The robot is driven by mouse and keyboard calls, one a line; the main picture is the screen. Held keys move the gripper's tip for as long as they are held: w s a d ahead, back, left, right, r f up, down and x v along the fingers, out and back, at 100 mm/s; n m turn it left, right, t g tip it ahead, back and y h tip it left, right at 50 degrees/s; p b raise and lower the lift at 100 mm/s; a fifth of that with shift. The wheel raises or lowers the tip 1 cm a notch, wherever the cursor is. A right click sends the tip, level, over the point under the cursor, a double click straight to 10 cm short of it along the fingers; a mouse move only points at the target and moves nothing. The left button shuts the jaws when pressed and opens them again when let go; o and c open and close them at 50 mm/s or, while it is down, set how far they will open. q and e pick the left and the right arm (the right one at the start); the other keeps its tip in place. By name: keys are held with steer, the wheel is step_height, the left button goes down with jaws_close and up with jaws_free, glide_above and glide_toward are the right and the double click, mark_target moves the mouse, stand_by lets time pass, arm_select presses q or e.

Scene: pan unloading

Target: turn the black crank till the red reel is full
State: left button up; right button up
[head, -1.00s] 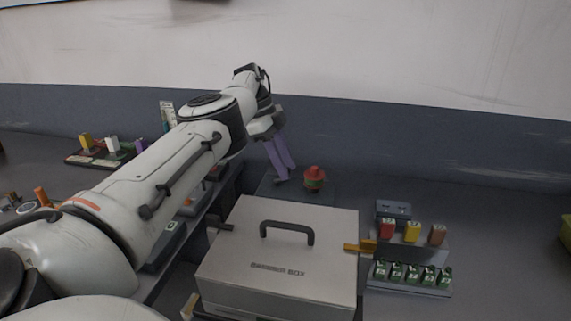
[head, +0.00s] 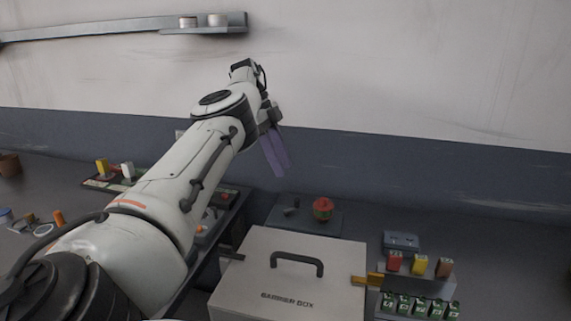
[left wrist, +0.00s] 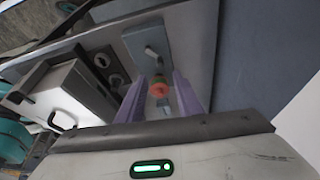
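The red reel (head: 323,208), with some green low on it, stands on a dark base plate (head: 306,222) behind the white box. A small dark grey piece (head: 291,210) left of it on the plate may be the crank; its shape is too small to be sure. In the left wrist view the reel (left wrist: 159,88) shows between my fingers, with a grey piece (left wrist: 151,53) beyond it on the plate. My left gripper (head: 279,171) is open and empty, above the plate and apart from reel and grey piece. How full the reel is cannot be told. My right gripper is out of view.
A white barrier box (head: 290,275) with a black top handle stands in front of the plate. Right of it is a rack (head: 418,285) of coloured and green pieces. A tray (head: 97,183) with coloured blocks lies at left. The wall rises behind the table.

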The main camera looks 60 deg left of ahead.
mark_target(297, 199)
arm_select(q)
steer(key=w+d+r+g+y+b, duration=0.1)
steer(key=w+d+g+y+b, duration=0.2)
steer(key=d+y, duration=0.1)
step_height(297, 199, down, 10)
steer(key=shift+f, duration=0.1)
stand_by(0.5)
jaws_close()
